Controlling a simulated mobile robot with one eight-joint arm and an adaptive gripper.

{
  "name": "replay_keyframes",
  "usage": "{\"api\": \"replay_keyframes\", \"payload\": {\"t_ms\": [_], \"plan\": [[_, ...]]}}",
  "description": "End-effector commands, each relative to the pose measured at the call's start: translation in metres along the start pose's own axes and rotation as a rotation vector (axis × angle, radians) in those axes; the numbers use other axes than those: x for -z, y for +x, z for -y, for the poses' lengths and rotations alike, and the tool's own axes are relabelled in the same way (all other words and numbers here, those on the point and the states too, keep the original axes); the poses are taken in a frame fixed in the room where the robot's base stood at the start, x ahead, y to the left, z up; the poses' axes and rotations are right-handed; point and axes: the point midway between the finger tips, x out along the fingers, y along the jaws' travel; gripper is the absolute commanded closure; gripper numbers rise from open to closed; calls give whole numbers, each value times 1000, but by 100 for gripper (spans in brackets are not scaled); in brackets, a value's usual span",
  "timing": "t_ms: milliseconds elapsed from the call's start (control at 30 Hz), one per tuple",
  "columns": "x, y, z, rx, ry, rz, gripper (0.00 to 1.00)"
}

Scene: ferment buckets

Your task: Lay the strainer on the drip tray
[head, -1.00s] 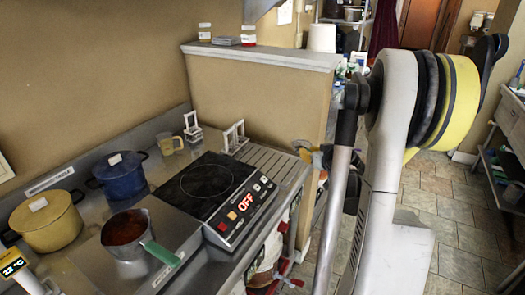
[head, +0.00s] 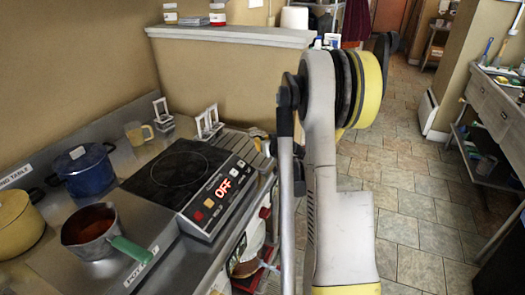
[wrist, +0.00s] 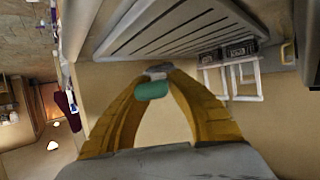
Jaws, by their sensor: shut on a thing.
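My gripper (wrist: 155,75) shows in the wrist view with its two yellow fingers closed together at the tips. They are shut on a small teal-green piece (wrist: 152,91), which looks like the end of the strainer's handle. The rest of the strainer is hidden or cannot be made out. The ribbed grey drip tray (wrist: 185,28) lies beyond the fingertips in the wrist view. In the head view the drip tray (head: 257,151) shows in part, right of the hob. My arm hides most of the gripper there.
The black hob (head: 180,172) reads OFF. White frames (head: 208,125) stand behind it near the low wall (head: 220,80). A saucepan (head: 90,228) with a green handle, a blue pot (head: 85,170) and a yellow pot (head: 15,222) stand left. Tiled floor (head: 400,200) is open at right.

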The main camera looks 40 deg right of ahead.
Motion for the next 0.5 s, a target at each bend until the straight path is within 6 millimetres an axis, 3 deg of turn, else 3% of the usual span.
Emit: {"api": "replay_keyframes", "payload": {"t_ms": [167, 500], "plan": [[-29, 12, 0, 0, 0, 0, 100], [-31, 12, 0, 0, 0, 0, 100]]}}
